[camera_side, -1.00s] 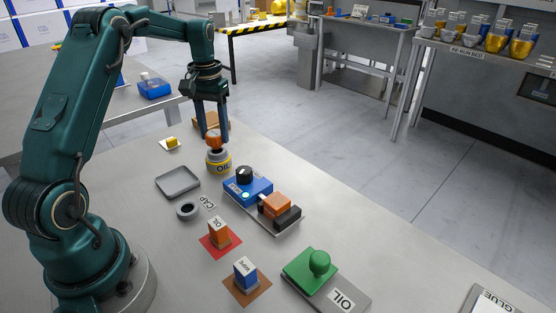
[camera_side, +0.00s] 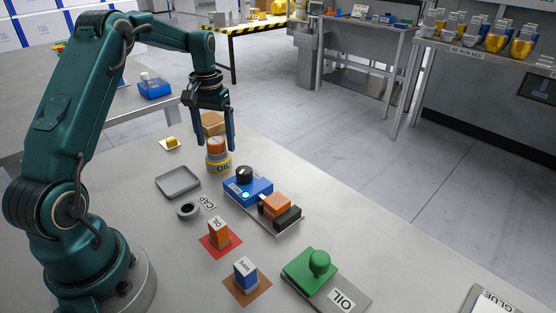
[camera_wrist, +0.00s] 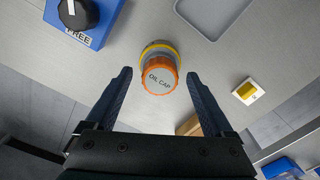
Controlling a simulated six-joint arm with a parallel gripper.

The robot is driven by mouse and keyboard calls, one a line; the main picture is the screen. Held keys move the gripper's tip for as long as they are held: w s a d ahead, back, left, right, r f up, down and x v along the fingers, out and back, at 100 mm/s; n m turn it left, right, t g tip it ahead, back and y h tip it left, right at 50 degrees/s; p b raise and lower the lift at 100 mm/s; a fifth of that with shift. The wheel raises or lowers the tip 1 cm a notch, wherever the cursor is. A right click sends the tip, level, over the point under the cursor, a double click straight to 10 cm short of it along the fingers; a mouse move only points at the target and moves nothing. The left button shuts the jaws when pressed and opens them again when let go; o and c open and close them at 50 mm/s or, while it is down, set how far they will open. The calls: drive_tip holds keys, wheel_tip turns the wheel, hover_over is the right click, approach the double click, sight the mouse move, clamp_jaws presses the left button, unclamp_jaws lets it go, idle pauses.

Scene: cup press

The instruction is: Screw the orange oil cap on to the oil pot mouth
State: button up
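The orange oil cap (camera_side: 216,145) sits on the mouth of the oil pot (camera_side: 218,163), a grey pot with a yellow band marked OIL. In the wrist view the cap (camera_wrist: 160,76) shows its top lettered OIL CAP, with the pot's yellow and grey rim (camera_wrist: 160,47) behind it. My gripper (camera_side: 216,144) points down, its two dark fingers apart, one on each side of the cap. In the wrist view my gripper (camera_wrist: 160,76) is wide open, with clear gaps between its fingers and the cap. I cannot tell how tightly the cap is seated.
A blue box with a black knob (camera_side: 245,176) stands close to the pot's right. A brown block (camera_side: 212,122) stands behind the pot, and a small yellow block (camera_side: 171,142) lies to the left.

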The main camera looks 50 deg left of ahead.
sight(216, 140)
drive_tip(key=shift+r, duration=2.55)
